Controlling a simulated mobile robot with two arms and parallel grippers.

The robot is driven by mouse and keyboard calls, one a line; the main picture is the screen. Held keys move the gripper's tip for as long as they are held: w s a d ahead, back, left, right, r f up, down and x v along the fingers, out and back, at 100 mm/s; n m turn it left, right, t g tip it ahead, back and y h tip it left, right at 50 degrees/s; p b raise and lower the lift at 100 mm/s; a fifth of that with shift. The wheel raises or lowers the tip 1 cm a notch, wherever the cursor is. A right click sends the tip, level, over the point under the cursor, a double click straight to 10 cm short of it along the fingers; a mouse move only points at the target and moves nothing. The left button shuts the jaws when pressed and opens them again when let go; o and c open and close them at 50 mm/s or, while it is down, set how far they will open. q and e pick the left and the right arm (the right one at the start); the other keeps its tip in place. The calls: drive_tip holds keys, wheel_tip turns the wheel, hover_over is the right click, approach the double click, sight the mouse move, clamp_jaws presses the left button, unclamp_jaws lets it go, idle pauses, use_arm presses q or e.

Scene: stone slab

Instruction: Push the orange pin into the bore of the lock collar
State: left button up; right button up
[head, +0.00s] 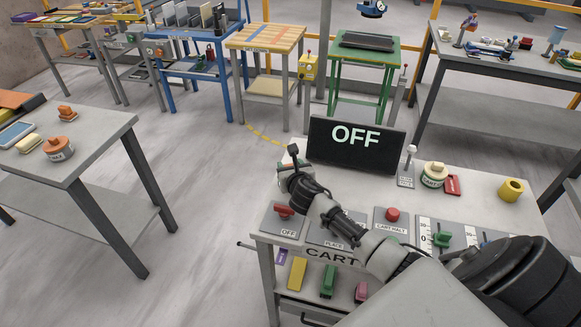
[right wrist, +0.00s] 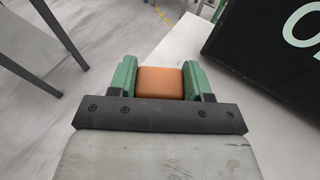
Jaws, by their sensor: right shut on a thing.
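My right gripper (head: 291,165) is above the back left corner of the cart, left of the dark OFF screen. In the right wrist view its green fingers (right wrist: 160,85) are shut on an orange-brown piece with rounded corners, which looks like the orange pin (right wrist: 160,82). Only its near part shows; the rest is hidden. A yellow hollow cylinder (head: 511,190) stands at the right of the cart top, its opening facing up; I cannot tell whether it is the lock collar. My left gripper is not in view.
The cart top carries the OFF screen (head: 355,146), a red OFF switch (head: 284,211), a red CART HALT button (head: 392,214) and a green-and-cream pot (head: 433,174). A grey table (head: 100,140) with orange items stands left, across open floor.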

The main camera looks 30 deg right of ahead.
drive_tip(key=shift+f, duration=0.25)
drive_tip(key=o, duration=1.1)
drive_tip(key=v, duration=1.1)
drive_tip(key=shift+r+b, duration=0.1)
drive_tip(key=shift+b, duration=0.2)
drive_tip(key=shift+w, duration=0.1)
